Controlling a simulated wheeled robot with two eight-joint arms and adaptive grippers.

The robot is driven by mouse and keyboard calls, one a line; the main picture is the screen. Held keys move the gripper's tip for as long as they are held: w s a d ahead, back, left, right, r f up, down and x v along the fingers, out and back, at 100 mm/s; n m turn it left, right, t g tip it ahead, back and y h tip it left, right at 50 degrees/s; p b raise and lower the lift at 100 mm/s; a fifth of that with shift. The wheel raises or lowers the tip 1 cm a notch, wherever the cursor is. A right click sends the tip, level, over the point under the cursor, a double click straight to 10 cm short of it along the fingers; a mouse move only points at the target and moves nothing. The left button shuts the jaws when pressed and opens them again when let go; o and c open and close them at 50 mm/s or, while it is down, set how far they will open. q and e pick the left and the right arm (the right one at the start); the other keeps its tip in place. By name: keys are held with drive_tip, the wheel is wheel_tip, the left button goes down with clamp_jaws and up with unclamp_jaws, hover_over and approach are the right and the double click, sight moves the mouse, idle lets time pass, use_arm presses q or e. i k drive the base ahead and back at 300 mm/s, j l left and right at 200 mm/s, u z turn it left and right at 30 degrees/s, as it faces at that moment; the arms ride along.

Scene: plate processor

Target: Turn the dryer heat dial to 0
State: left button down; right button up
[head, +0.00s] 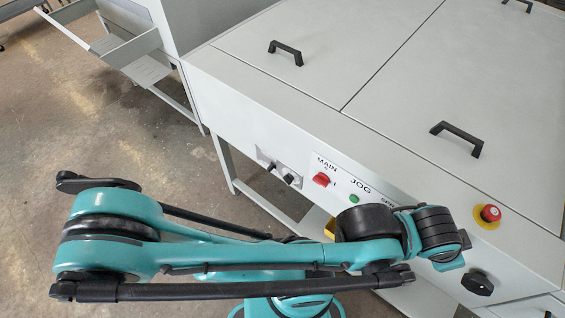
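Two small black knobs, a left one (270,166) and a right one (291,179), sit on a plate farther left on the same front. I cannot tell which is the dryer heat dial. No gripper fingers show, and the arm covers part of the panel.
The light grey machine (265,105) has black lid handles. Its front carries a red MAIN switch (321,179), a green JOG button (355,199) and a red emergency stop (490,213) on a yellow base. A grey tray (138,50) stands at upper left. Concrete floor (70,130) is open at left.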

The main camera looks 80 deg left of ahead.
sight(288, 178)
drive_tip(key=u, duration=2.95)
